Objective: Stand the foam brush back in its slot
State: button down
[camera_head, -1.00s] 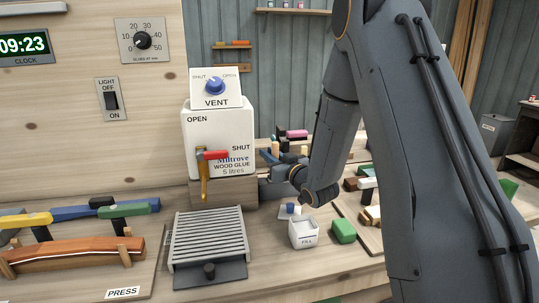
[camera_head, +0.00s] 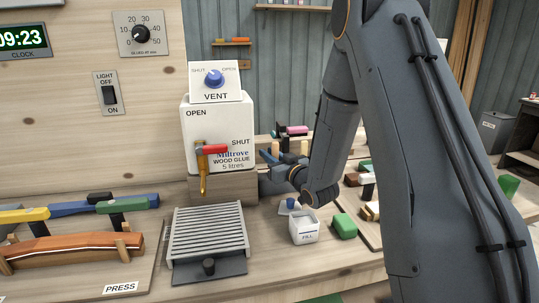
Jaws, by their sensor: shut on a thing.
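My gripper (camera_head: 272,182) is partly in view just right of the glue container's wooden block, beyond my wrist. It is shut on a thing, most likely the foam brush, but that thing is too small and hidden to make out. Behind the gripper, a cluster of small tools with blue, dark and pink parts (camera_head: 297,130) stands on the bench, partly covered by my arm. I cannot tell the brush's slot among them.
The white glue container (camera_head: 202,125) with a red-handled tap (camera_head: 212,149) stands close left of my gripper. A ribbed grey tray (camera_head: 209,236) lies front left.

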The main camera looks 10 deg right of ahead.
jog(key=shift+f, duration=0.35)
jog(key=c, duration=1.6)
grip_release()
jog(key=shift+o, duration=0.6)
jog(key=o, duration=0.5)
notch_tip(320, 180, up, 9)
jog(key=p, duration=0.5)
